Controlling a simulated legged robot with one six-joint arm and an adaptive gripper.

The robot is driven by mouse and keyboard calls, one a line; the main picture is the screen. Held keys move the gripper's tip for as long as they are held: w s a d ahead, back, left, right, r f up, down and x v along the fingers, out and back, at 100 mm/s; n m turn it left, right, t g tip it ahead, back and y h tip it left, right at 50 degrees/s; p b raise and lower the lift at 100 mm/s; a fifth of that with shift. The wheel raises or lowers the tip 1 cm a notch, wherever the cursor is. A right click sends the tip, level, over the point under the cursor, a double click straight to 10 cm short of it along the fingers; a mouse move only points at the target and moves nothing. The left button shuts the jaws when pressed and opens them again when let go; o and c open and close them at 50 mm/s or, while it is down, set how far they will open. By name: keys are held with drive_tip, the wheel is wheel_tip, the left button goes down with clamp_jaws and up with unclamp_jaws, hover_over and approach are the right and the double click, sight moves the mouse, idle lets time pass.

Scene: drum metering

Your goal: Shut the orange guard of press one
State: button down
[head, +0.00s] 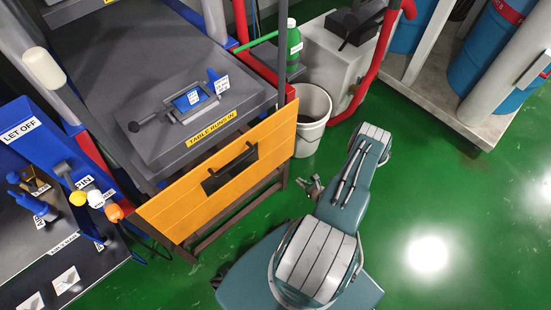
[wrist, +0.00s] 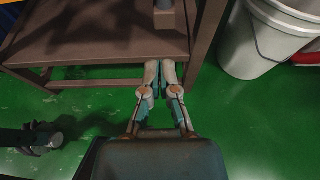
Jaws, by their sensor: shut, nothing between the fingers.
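The orange guard (head: 180,208) is a flat panel along the front of the press table. It slants from lower left to upper right, below the table's front edge. A black handle (head: 230,168) is on its face. A grey table (head: 160,150) with a yellow "TABLE RUNS IN" label lies just behind it. My gripper (head: 310,187) is low, to the right of the guard and apart from it. In the wrist view my gripper (wrist: 160,75) is shut and empty, its fingertips close to a brown frame leg. Whether they touch it, I cannot tell.
A brown stand (wrist: 95,35) with a shelf is ahead. A whitish bucket (head: 313,118) stands right of the press. A red pipe (head: 372,75) curves behind it. A blue panel of levers (head: 55,150) is at left.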

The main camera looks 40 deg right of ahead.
drive_tip(key=w, duration=0.9)
drive_tip(key=shift+w+a, duration=0.2)
drive_tip(key=shift+w, duration=0.1)
drive_tip(key=shift+d+r, duration=0.1)
idle(0.4)
